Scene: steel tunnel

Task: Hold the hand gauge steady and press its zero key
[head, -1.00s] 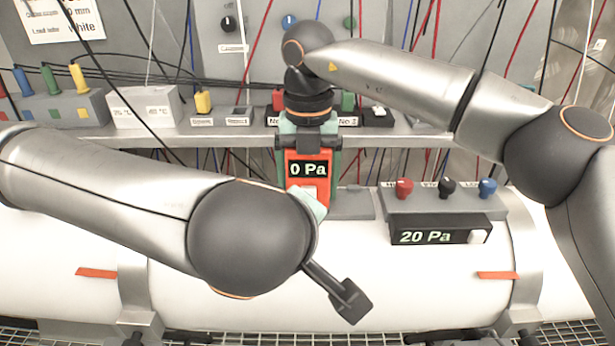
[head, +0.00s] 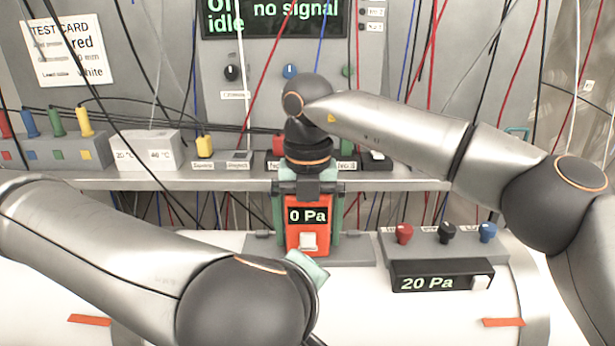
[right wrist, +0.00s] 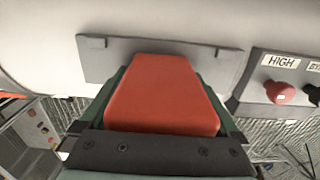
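The hand gauge (head: 293,240) is an orange-red upright block reading "0 Pa", with a white key (head: 308,242) low on its front. My right gripper (head: 308,205) comes down from above, its green fingers shut on the gauge's two sides. In the right wrist view the gauge (right wrist: 162,95) shows as a plain red block between the fingers (right wrist: 160,115). My left gripper (head: 308,268) shows only a pale green fingertip just below the key, seemingly apart from it. The left forearm hides the rest, so its opening cannot be told.
A grey box with red, black and blue knobs (head: 447,234) stands at right, above a display (head: 440,277) reading "20 Pa". A shelf (head: 150,180) with boxes and plugs runs behind the gauge. Cables hang at the back. An upper screen (head: 275,15) reads "idle" and "no signal".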

